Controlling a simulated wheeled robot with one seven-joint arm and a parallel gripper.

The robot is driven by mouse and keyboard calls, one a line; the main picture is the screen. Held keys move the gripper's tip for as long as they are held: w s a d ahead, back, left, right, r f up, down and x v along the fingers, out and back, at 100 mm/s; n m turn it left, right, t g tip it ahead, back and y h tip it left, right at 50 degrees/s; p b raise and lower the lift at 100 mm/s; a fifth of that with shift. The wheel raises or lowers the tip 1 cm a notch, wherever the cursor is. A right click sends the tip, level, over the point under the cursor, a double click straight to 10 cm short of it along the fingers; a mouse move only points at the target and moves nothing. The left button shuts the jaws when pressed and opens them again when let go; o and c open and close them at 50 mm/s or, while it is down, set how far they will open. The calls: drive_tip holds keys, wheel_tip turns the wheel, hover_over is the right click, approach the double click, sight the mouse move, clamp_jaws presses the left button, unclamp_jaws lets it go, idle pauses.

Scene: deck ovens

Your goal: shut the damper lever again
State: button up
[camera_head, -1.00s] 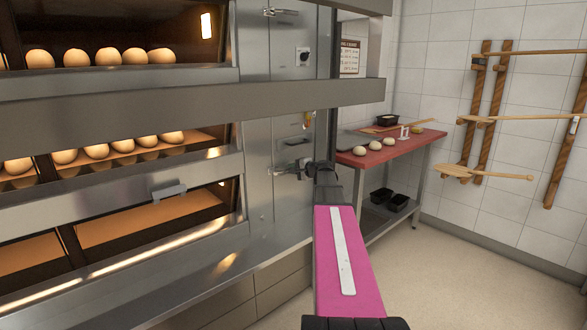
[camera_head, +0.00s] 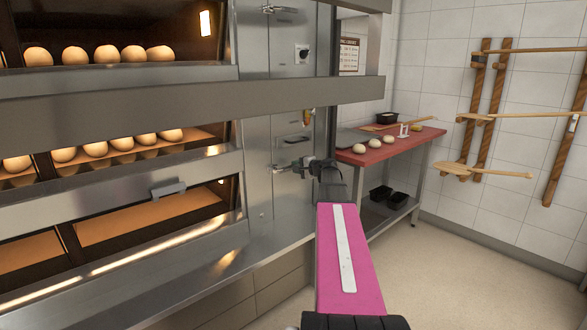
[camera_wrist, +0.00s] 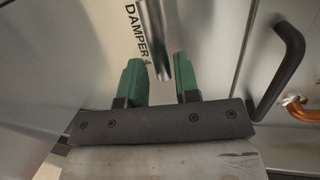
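The damper lever (camera_wrist: 155,45) is a bare metal bar in the wrist view, beside the black lettering "DAMPER 4" on the steel panel. Its end reaches between the two green fingertips of my gripper (camera_wrist: 160,84). Gaps show on both sides of the bar, so the fingers are open around it and not clamped. In the head view my gripper (camera_head: 298,165) is at the steel front panel right of the oven doors, by a small metal lever (camera_head: 281,168). The lever's pivot is not clear there.
A black handle (camera_wrist: 280,68) stands close right of my fingers in the wrist view, with a copper-coloured piece (camera_wrist: 302,108) beyond it. A red-topped table (camera_head: 395,148) with dough balls stands right of the oven. The floor (camera_head: 460,270) in front is clear.

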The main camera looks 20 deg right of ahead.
drive_tip(key=v, duration=0.8)
drive_tip(key=shift+s, duration=0.25)
